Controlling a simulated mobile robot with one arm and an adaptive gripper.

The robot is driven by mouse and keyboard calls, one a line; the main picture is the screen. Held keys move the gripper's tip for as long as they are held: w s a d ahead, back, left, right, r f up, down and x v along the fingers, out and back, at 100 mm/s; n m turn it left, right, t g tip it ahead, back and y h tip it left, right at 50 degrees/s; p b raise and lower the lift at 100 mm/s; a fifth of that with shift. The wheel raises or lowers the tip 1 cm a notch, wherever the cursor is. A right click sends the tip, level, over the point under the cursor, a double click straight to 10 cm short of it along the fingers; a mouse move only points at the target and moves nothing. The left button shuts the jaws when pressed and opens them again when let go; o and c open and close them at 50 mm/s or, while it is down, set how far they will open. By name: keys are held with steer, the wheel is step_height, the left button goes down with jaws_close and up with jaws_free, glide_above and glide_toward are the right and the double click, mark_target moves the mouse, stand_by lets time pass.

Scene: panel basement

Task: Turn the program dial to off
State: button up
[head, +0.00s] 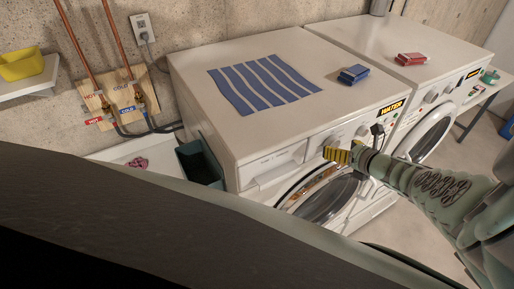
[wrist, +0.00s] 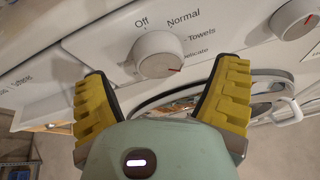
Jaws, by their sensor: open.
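The program dial (wrist: 159,55) is a white round knob on the washer's front panel, in the wrist view. The labels Off, Normal, Towels and a partly hidden one ending in "elicate" surround it. Its red mark is at the lower right, near that last label and away from Off at the upper left. My gripper (wrist: 163,90) is open, its yellow padded fingers on either side below the dial, with nothing between them. In the head view my gripper (head: 340,155) is at the front panel of the near washer (head: 290,135), and it hides the dial there.
Another knob (wrist: 297,18) is to the right of the dial. The round door (head: 325,195) is below the panel. A striped cloth (head: 262,84) and a blue packet (head: 353,74) lie on the washer top. A second machine (head: 440,85) stands to the right.

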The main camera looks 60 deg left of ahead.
steer(key=shift+b+x, duration=0.65)
steer(key=shift+x, duration=0.75)
steer(key=shift+s, duration=0.1)
steer(key=shift+c, duration=0.3)
steer(key=shift+d, duration=0.1)
steer(key=c, duration=1.2)
